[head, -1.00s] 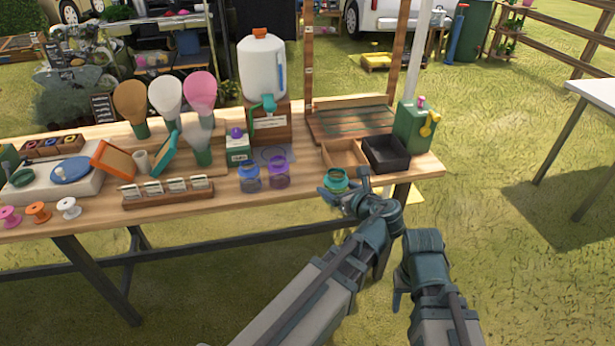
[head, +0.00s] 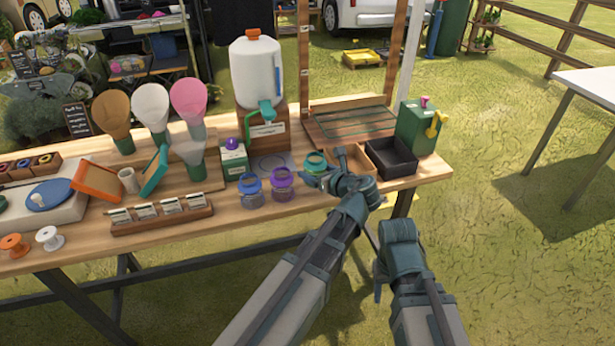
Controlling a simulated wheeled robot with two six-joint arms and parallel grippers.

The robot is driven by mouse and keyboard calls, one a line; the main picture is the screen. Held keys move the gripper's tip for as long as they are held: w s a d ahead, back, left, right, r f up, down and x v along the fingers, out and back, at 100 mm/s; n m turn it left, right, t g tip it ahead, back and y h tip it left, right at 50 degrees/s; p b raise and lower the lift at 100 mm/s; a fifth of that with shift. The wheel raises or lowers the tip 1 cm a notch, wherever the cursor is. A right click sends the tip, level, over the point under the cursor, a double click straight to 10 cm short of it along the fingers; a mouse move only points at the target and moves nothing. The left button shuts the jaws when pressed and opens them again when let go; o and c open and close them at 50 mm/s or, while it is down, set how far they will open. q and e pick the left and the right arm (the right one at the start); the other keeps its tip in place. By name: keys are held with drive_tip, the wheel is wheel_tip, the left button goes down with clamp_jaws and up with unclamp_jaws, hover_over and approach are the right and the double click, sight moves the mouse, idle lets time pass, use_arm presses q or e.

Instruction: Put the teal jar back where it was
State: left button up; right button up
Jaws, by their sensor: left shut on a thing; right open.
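The teal jar (head: 315,162) is a small clear jar with a teal rim, just right of the purple jar on the wooden table. My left gripper (head: 322,178) is shut on it from the front right and hides part of its lower body. I cannot tell whether the jar touches the tabletop. A blue jar (head: 251,190) and a purple jar (head: 282,185) stand side by side to its left. My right gripper (head: 377,282) is open and empty, low in front of the table edge.
A wooden tray (head: 357,160) and a black tray (head: 391,157) lie right of the teal jar. A white jug (head: 257,72) stands on a wooden stand behind. A sheet with a circle outline (head: 272,165) lies below the stand. A seed packet rack (head: 162,215) is left.

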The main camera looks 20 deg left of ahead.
use_arm(q)
drive_tip(key=shift+w+a, duration=0.2)
drive_tip(key=shift+w, duration=0.05)
drive_tip(key=f+b, duration=0.3)
drive_tip(key=f, duration=0.1)
drive_tip(key=shift+w+a+b, duration=0.15)
drive_tip(key=shift+a+b, duration=0.1)
drive_tip(key=shift+b, duration=0.15)
drive_tip(key=shift+r, duration=0.15)
drive_tip(key=o, duration=1.6)
